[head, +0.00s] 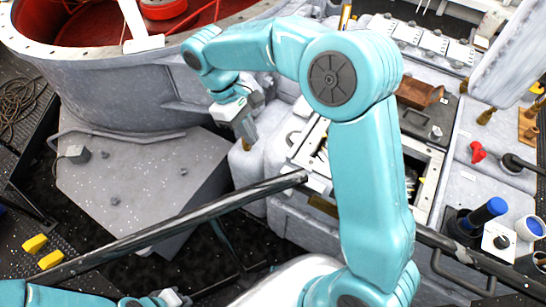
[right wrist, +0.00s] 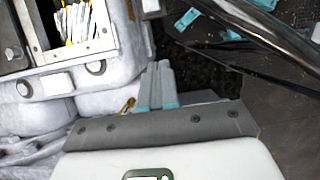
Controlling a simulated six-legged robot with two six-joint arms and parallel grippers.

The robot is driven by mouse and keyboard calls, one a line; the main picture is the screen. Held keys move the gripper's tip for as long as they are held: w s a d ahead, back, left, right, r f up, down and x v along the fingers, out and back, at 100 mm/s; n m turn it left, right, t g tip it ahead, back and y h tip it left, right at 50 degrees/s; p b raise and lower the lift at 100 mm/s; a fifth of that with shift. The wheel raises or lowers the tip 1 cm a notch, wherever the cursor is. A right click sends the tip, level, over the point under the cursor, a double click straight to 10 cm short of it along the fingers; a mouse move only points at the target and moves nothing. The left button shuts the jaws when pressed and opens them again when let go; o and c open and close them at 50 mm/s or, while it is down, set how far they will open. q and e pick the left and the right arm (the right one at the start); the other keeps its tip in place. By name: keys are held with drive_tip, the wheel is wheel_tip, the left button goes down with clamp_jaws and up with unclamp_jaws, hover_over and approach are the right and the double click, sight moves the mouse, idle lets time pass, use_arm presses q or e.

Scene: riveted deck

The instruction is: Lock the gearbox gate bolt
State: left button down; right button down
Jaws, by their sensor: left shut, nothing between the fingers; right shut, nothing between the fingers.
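My right gripper (head: 245,130) is shut and empty, pointing down beside the pale gearbox housing (head: 285,150). Its closed fingers also show in the right wrist view (right wrist: 157,85), just right of the housing's rounded edge. My left gripper (head: 172,298) is low at the bottom left edge, partly cut off; it looks shut and empty, well away from the housing. An open metal-framed bay (right wrist: 80,50) with pale and yellow parts lies at the upper left of the right wrist view. I cannot make out the gate bolt for certain; my right arm hides part of the housing.
A dark rail (head: 170,232) crosses below my right gripper. A large grey drum with a red inside (head: 120,85) stands behind left. Yellow blocks (head: 50,260) lie at the left. A blue-topped cylinder (head: 488,212) and red knob (head: 478,152) are at the right.

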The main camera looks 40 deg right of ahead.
drive_tip(key=s+d+f, duration=0.2)
drive_tip(key=s+f, duration=0.3)
drive_tip(key=f, duration=0.1)
drive_tip(key=shift+s+d+p, duration=0.2)
drive_tip(key=shift+s+p, duration=0.1)
drive_tip(key=shift+s, duration=0.05)
drive_tip(key=shift+s+r, duration=0.15)
drive_tip(key=shift+d, duration=0.1)
